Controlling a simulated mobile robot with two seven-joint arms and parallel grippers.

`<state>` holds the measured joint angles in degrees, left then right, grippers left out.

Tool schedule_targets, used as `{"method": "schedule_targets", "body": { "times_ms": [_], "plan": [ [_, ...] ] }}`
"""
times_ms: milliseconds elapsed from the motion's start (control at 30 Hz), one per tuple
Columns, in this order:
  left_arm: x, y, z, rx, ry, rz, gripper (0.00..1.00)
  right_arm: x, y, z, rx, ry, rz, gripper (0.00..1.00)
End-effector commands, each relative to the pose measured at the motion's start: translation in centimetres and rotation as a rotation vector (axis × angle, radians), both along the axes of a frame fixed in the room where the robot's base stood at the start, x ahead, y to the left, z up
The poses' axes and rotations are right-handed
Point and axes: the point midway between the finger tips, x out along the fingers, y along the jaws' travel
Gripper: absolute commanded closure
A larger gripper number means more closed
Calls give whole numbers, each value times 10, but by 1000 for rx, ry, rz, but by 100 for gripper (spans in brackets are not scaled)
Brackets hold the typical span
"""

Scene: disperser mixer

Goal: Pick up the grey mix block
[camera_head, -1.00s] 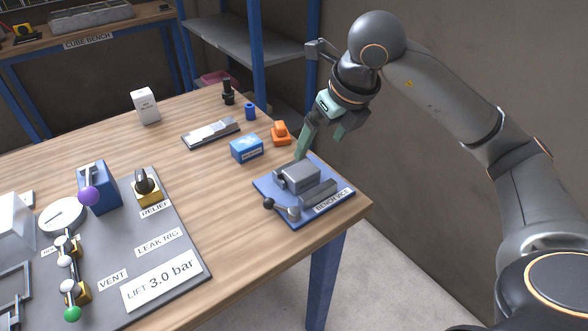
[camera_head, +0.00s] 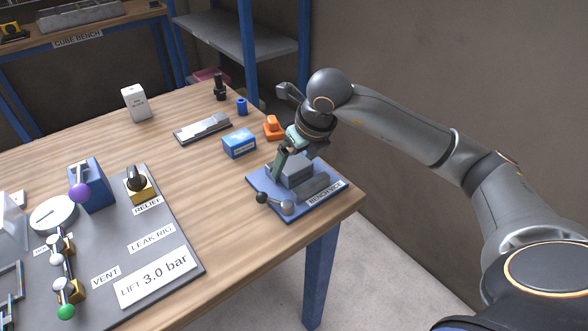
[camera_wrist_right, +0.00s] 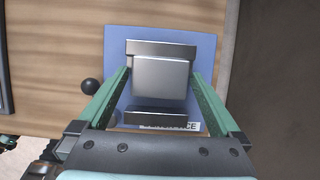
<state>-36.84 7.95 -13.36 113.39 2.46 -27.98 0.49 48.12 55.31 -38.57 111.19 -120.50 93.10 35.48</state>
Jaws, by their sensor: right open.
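The grey mix block (camera_head: 294,170) sits in the bench vice (camera_head: 318,189), on the blue base plate at the table's near right corner. In the right wrist view the block (camera_wrist_right: 161,80) lies between the two vice jaws. My right gripper (camera_head: 290,160) is open and low over the vice. In the right wrist view its two green fingers (camera_wrist_right: 160,88) stand on the left and right of the block, with a narrow gap showing on each side. Whether the fingertips touch the vice is hard to tell. My left gripper is not in view.
A blue box (camera_head: 239,143) and an orange object (camera_head: 273,127) stand just behind the vice. The vice handle with its black knob (camera_head: 262,197) sticks out at the front left. The leak rig panel (camera_head: 150,243) lies to the left, with bare wood between.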

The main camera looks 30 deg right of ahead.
Motion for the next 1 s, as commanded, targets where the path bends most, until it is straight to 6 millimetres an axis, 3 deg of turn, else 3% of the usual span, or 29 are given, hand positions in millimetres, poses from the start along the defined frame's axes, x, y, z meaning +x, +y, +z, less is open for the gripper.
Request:
{"method": "schedule_targets", "body": {
  "times_ms": [100, 1000],
  "plan": [
    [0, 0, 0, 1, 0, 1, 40, 0, 0, 0, 0, 0, 0, 1],
    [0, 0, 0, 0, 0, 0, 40, 0, 0, 2, 1, -4, -1, 100]
  ]
}}
